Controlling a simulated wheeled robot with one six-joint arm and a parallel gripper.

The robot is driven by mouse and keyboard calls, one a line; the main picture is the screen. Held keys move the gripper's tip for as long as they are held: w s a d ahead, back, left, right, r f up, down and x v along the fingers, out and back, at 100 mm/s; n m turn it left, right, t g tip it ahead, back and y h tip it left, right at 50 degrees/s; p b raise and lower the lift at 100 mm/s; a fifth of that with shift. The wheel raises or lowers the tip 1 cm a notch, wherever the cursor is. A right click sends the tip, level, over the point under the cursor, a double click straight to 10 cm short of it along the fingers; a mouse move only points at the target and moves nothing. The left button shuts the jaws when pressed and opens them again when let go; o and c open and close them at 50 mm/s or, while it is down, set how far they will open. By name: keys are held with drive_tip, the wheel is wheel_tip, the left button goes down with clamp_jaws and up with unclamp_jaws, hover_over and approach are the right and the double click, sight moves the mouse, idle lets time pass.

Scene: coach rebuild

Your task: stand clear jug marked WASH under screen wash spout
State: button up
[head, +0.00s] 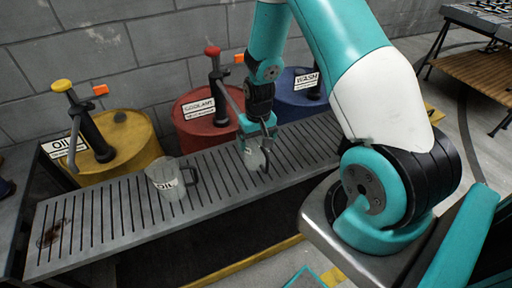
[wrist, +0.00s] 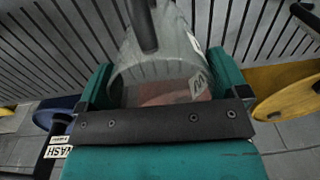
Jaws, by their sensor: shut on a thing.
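My gripper (head: 256,128) is shut on a clear jug (head: 254,158) over the slatted grate (head: 110,217), in front of the red and blue drums. The wrist view shows the jug (wrist: 165,62) between my teal fingers (wrist: 163,88), with a dark handle and a white label only partly readable. I cannot tell whether the jug's base touches the grate. The blue drum (head: 292,98) carries a WASH label (head: 307,81) and stands at the back, partly behind my arm; its spout is hidden. The WASH label (wrist: 58,148) also shows in the wrist view.
A clear jug marked OIL (head: 166,180) stands on the grate to the left. A yellow OIL drum (head: 125,145) and a red COOLANT drum (head: 197,128) stand behind, with pump spouts reaching forward. The grate's left end is free.

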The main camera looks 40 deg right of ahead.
drive_tip(key=shift+w+f+b, duration=0.2)
drive_tip(key=shift+f+b, duration=1.4)
drive_tip(key=shift+f, duration=0.25)
drive_tip(key=shift+r, duration=0.15)
drive_tip(key=o, duration=0.8)
drive_tip(key=shift+f, duration=0.2)
drive_tip(key=shift+c, duration=0.2)
drive_tip(key=shift+o, duration=0.5)
drive_tip(key=shift+r, duration=0.1)
